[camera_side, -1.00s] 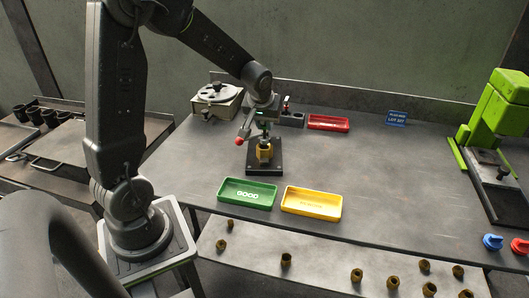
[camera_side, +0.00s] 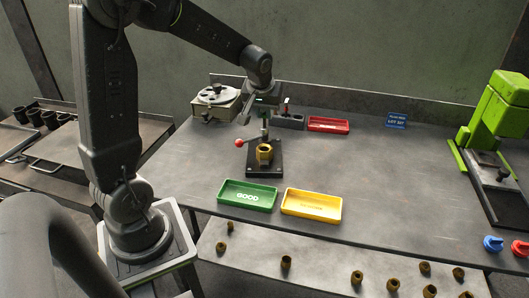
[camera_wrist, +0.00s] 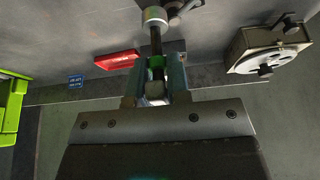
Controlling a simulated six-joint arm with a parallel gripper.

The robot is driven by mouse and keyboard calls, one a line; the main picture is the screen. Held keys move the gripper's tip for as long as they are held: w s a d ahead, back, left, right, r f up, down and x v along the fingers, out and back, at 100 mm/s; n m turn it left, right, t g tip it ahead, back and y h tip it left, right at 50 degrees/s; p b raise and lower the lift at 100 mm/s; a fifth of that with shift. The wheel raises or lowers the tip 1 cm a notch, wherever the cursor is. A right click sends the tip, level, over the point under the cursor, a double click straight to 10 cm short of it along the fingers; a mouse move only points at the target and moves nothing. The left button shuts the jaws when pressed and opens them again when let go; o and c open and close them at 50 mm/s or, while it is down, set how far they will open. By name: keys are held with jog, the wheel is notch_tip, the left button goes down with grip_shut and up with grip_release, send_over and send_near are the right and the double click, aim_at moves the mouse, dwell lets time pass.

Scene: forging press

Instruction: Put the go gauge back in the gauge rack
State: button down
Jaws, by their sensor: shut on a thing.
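My gripper (camera_side: 263,108) is shut on the go gauge. In the wrist view the go gauge (camera_wrist: 156,62) has a green band, a dark shaft and a silver cylindrical end, and my gripper (camera_wrist: 154,84) has a finger on each side of it. In the side view the gauge (camera_side: 265,130) hangs upright over the brass part (camera_side: 264,153), whose open top shows. The part stands in a black fixture (camera_side: 264,171). The gauge rack (camera_side: 291,123) is a dark block just right of and behind my gripper, with a red-topped gauge (camera_side: 286,103) standing in it.
A red-ball lever (camera_side: 239,143) sticks out left of the fixture. A dial instrument (camera_side: 215,100) stands left, a red tray (camera_side: 328,124) right of the rack. Green (camera_side: 247,195) and yellow (camera_side: 312,204) trays lie in front. A green press (camera_side: 495,130) stands far right.

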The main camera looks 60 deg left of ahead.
jog(key=w+a+f+m, duration=0.2)
jog(key=w+a, duration=0.2)
jog(key=w, duration=0.3)
jog(key=w+a+f+m+h, duration=0.1)
jog(key=w+a+f+m, duration=0.1)
jog(key=w+a, duration=0.2)
jog(key=w+a+f+m+t+h, duration=0.1)
jog(key=w+a, duration=0.3)
jog(key=w, duration=0.7)
jog(key=shift+a+f+m, duration=0.4)
jog(key=shift+f+m, duration=0.1)
jog(key=shift+f, duration=0.2)
jog(key=shift+f, duration=1.85)
jog(key=c, duration=1)
grip_release()
jog(key=shift+s, duration=0.1)
